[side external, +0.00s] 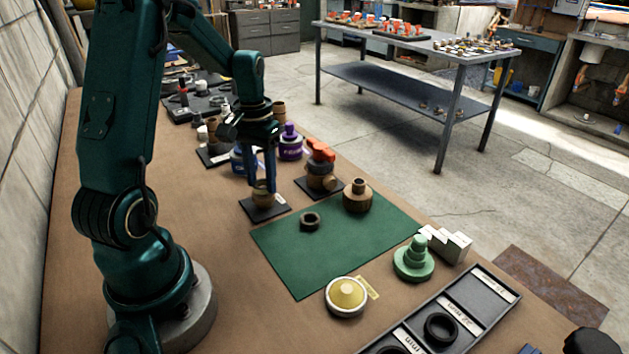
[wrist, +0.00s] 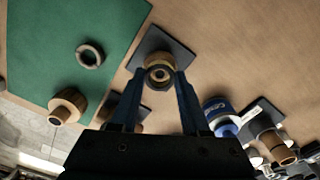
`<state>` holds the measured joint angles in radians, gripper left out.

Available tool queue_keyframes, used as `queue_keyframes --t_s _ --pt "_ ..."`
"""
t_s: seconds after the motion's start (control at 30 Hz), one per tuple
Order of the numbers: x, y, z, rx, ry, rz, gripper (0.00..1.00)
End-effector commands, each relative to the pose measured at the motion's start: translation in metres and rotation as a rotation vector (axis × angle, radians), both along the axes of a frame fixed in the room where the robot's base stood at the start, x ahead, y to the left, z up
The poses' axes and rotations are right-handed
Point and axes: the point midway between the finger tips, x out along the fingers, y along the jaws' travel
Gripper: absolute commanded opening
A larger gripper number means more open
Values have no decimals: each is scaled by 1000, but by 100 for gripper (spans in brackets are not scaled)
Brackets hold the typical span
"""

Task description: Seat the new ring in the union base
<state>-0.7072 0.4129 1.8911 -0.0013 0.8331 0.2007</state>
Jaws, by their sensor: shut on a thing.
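The union base (side external: 263,200) is a short tan, brass-like cylinder on a small black pad. In the wrist view the base (wrist: 158,57) sits between my fingers. A dark ring (wrist: 158,73) shows at the top of the base, around a lighter centre. My gripper (side external: 265,182) points straight down over the base. In the wrist view my gripper (wrist: 160,78) is shut on the ring, one finger on each side. The fingers hide part of the ring and base, so I cannot tell whether the ring is fully down.
A dark nut (side external: 311,220) and a brass fitting (side external: 357,196) lie on the green mat (side external: 300,270). A tray (side external: 478,300) of black rings is at the front right.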

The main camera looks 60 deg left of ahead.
Motion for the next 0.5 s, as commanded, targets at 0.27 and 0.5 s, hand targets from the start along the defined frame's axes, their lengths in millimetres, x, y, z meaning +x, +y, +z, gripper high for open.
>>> queue_keyframes --t_s 0.27,0.5 --pt "0 0 -6 0 1 0 1" --pt "0 0 -6 0 0 0 1"
